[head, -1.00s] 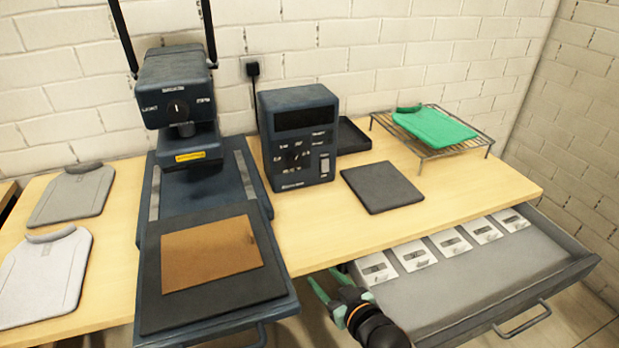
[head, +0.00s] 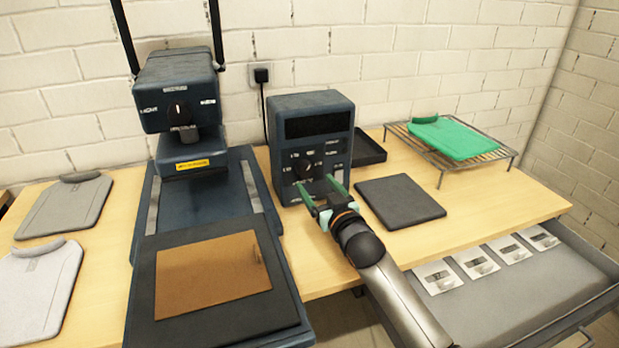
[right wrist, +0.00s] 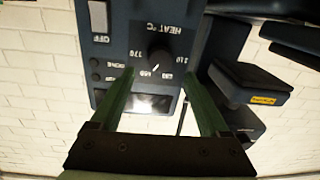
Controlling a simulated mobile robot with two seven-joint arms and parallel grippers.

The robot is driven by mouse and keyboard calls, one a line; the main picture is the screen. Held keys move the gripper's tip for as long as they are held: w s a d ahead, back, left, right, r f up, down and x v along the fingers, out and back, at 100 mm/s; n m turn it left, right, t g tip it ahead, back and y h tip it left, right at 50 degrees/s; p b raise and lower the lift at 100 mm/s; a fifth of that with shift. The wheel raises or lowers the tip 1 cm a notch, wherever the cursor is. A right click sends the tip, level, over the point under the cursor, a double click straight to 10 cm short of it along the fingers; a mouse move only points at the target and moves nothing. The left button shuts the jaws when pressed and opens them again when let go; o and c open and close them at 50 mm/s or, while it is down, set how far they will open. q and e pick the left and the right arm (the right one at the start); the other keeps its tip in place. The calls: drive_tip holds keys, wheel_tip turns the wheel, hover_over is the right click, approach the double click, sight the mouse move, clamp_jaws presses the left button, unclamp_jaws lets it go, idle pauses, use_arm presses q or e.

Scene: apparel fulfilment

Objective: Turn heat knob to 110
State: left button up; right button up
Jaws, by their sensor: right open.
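The heat knob (head: 303,167) is a small dark dial on the front of the dark blue control box (head: 336,185). In the right wrist view the knob (right wrist: 160,60) appears upside down, under the text "HEAT °C", with a pale pointer line and numbers around it. My right gripper (head: 318,185) has green fingers, open and empty, just in front of the box's lower front. In the wrist view its fingers (right wrist: 160,75) lie on either side of the knob, apparently not touching it. My left gripper is not in view.
A heat press (head: 180,90) with its own pressure knob stands left of the box, a brown sheet (head: 212,275) on its lower plate. A dark pad (head: 400,202) lies right of the box. A wire rack (head: 490,158) holds a green piece. An open drawer (head: 530,290) sticks out front right.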

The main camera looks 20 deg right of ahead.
sight(306, 172)
drive_tip(key=shift+w+a+b, duration=0.15)
drive_tip(key=shift+w, duration=1.1)
drive_tip(key=shift+w+a+b, duration=0.1)
drive_tip(key=shift+w+b, duration=0.05)
drive_tip(key=shift+w, duration=1.1)
drive_tip(key=shift+c, duration=0.3)
clamp_jaws()
